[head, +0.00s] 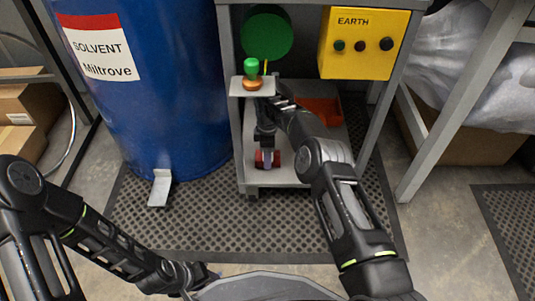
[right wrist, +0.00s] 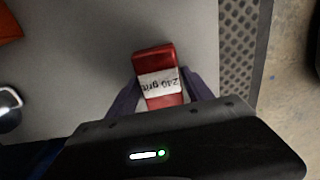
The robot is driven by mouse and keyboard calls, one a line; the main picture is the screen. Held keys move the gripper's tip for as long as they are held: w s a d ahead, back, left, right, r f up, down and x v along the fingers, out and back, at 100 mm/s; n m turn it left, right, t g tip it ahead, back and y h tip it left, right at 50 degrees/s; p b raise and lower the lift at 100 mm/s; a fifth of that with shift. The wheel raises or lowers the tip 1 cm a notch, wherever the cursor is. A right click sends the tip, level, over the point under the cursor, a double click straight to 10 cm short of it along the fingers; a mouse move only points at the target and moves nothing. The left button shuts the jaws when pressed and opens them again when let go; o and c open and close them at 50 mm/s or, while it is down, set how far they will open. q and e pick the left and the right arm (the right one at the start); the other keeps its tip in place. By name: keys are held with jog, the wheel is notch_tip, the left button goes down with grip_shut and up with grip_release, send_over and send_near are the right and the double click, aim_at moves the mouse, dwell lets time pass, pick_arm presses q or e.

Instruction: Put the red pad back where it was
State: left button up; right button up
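The red pad (right wrist: 152,62) has a white label reading "240 grit", upside down in the right wrist view. My right gripper (right wrist: 162,92) has its two purple fingers against the pad's two sides, shut on it. In the head view my right arm reaches into the grey cart, and the red pad (head: 276,158) shows on both sides of a finger, low over the lower shelf (head: 285,177). I cannot tell whether it touches the shelf. My left gripper (head: 204,277) is low in the head view, away from the cart; its fingers are too unclear to read.
An orange-red object (head: 322,111) lies farther back on the lower shelf. A small upper plate (head: 238,88) holds a green-knobbed orange item (head: 252,76). A blue solvent drum (head: 165,120) stands left of the cart. A yellow EARTH box (head: 362,62) is at upper right.

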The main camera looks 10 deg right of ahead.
jog(key=o, duration=0.4)
jog(key=shift+r, duration=0.1)
notch_tip(320, 180, up, 8)
jog(key=p, duration=0.3)
jog(key=shift+f, duration=0.2)
